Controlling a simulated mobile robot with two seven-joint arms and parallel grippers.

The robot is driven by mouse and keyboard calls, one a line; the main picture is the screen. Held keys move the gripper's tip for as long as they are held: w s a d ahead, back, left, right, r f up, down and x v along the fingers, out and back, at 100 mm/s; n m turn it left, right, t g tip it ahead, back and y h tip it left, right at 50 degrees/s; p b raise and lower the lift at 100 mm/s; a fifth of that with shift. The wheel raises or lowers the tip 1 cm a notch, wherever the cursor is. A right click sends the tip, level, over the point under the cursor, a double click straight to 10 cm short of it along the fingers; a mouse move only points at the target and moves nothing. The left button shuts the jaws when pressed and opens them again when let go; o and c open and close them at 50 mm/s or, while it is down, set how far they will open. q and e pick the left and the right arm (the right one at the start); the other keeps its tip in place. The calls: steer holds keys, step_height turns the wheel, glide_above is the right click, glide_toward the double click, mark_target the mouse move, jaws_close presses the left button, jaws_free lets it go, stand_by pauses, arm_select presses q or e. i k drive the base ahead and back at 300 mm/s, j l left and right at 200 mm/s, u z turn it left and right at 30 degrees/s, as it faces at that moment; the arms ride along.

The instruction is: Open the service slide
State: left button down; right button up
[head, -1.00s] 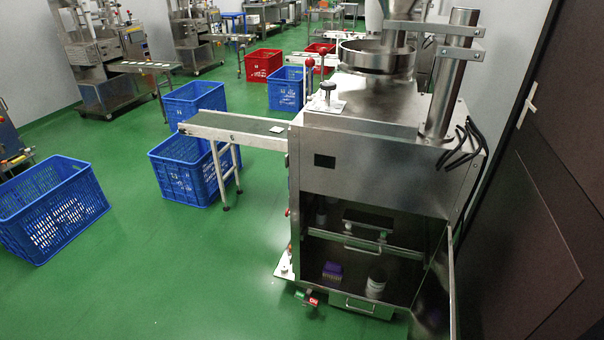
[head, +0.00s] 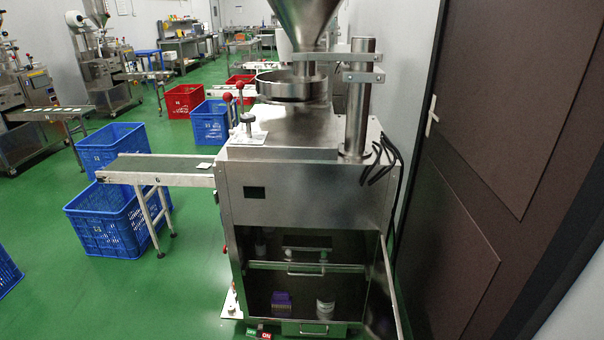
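The steel packing machine (head: 310,190) stands in the middle of the head view. Its lower cabinet is open, with the door (head: 384,295) swung out to the right. Inside, a horizontal rail with a bar handle (head: 305,272) crosses the front at mid height. A lower drawer front with another handle (head: 312,330) shows at the bottom edge and looks shut. Which of the two is the service slide I cannot tell; neither clearly stands pulled out. Neither of my grippers is in view.
A purple box (head: 281,301) and a white container (head: 325,309) stand in the cabinet. A conveyor (head: 155,170) juts left over a blue crate (head: 105,225). A dark brown door (head: 480,160) is close on the right. Green floor (head: 185,285) is clear at front left.

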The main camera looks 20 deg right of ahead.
mark_target(344, 248)
steer(key=i+j+z, duration=0.2)
steer(key=i, duration=0.3)
steer(key=i+j+z, duration=0.25)
steer(key=i, duration=0.25)
steer(key=i+j+z, duration=0.2)
steer(key=i+j, duration=0.25)
